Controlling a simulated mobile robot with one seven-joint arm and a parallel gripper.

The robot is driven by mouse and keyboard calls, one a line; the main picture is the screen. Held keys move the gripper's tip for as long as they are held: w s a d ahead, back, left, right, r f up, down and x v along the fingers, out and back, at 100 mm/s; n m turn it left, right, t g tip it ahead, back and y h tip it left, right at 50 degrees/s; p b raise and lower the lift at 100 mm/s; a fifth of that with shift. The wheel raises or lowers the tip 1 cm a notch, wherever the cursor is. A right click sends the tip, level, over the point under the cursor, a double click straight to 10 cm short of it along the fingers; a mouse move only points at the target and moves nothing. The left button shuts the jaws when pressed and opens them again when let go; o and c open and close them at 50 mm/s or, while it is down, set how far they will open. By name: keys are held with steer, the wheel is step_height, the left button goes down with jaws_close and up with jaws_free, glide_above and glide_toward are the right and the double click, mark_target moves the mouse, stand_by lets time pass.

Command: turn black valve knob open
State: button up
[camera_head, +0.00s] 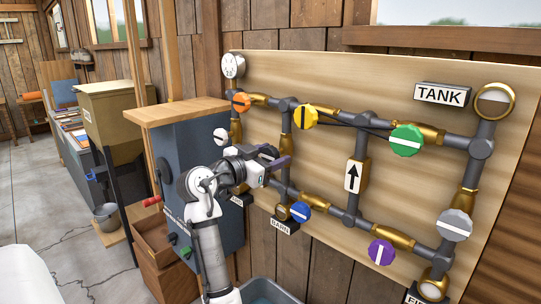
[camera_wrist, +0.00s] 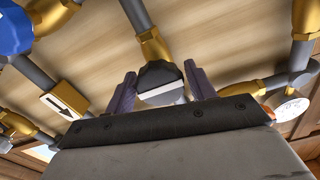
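The black valve knob (camera_wrist: 158,72) has a white bar across its face and sits on a pipe of the wall board. In the wrist view it lies between the two purple fingers of my gripper (camera_wrist: 160,85), one finger on each side. The white bar runs nearly crosswise, from one finger toward the other. In the head view my gripper (camera_head: 266,160) is up at the board's left-middle part and largely hides the knob (camera_head: 268,151). The fingers are spread apart; whether they touch the knob is not clear.
Other knobs are near: yellow (camera_head: 305,116), orange (camera_head: 241,102), blue (camera_head: 299,213), green (camera_head: 407,140), purple (camera_head: 382,252) and grey (camera_head: 454,225). Pipes and brass fittings run around them on the wooden board (camera_head: 330,80). A dark cabinet (camera_head: 205,140) stands close to the left.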

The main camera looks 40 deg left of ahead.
steer(key=c, duration=0.7)
steer(key=shift+o, duration=0.2)
steer(key=shift+n, duration=0.3)
steer(key=n, duration=0.2)
steer(key=shift+n, duration=0.4)
steer(key=n+p, duration=0.1)
steer(key=n, duration=0.2)
steer(key=shift+r+n, duration=0.1)
steer(key=shift+n, duration=0.2)
steer(key=n, duration=0.5)
steer(key=shift+n, duration=0.3)
steer(key=n, duration=0.5)
steer(key=shift+a+p, duration=0.1)
steer(key=shift+p, duration=0.25)
steer(key=shift+n, duration=0.4)
